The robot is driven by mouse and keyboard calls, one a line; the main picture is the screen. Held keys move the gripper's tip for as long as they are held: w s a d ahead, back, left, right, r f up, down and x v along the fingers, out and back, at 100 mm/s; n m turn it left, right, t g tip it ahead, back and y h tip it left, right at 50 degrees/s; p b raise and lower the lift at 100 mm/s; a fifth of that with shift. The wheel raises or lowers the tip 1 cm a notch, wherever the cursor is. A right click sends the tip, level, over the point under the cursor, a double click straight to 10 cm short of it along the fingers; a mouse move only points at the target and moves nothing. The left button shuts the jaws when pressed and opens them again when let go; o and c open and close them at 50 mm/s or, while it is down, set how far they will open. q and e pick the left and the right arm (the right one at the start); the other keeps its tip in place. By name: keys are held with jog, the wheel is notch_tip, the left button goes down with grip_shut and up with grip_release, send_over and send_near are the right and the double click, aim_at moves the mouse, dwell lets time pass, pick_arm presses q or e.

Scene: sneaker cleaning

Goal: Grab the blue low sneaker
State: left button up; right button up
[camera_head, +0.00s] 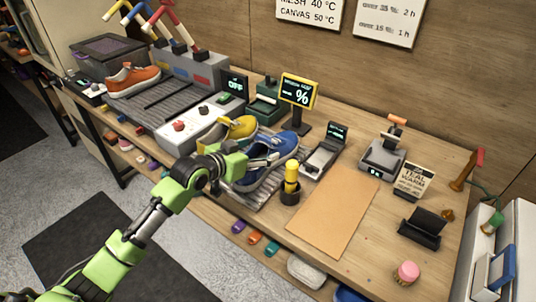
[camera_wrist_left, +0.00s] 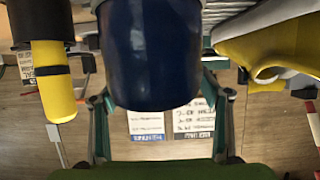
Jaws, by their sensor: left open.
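The blue low sneaker (camera_head: 272,173) rests on the grey slatted rack at the bench's front, beside a yellow sneaker (camera_head: 238,129). My left gripper (camera_head: 264,151) is at the blue sneaker, its fingers over the shoe's upper in the head view. In the left wrist view, the sneaker's dark blue rounded end (camera_wrist_left: 155,55) fills the space between the two open fingers (camera_wrist_left: 160,98). I cannot tell whether either finger touches it. The yellow sneaker also shows in the wrist view (camera_wrist_left: 262,45), just right of the fingers. My right gripper is not in view.
A yellow-topped tool in a black cup (camera_head: 291,179) stands close right of the blue sneaker. A tan mat (camera_head: 335,212) lies bare farther right. An orange sneaker (camera_head: 134,80) sits at the far left. A yellow-framed percent sign (camera_head: 298,92) stands behind.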

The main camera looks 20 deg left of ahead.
pick_arm(q)
jog(key=shift+x, duration=1.4)
jog(key=shift+s, duration=0.1)
jog(key=c, duration=1.5)
jog(key=shift+r, duration=0.15)
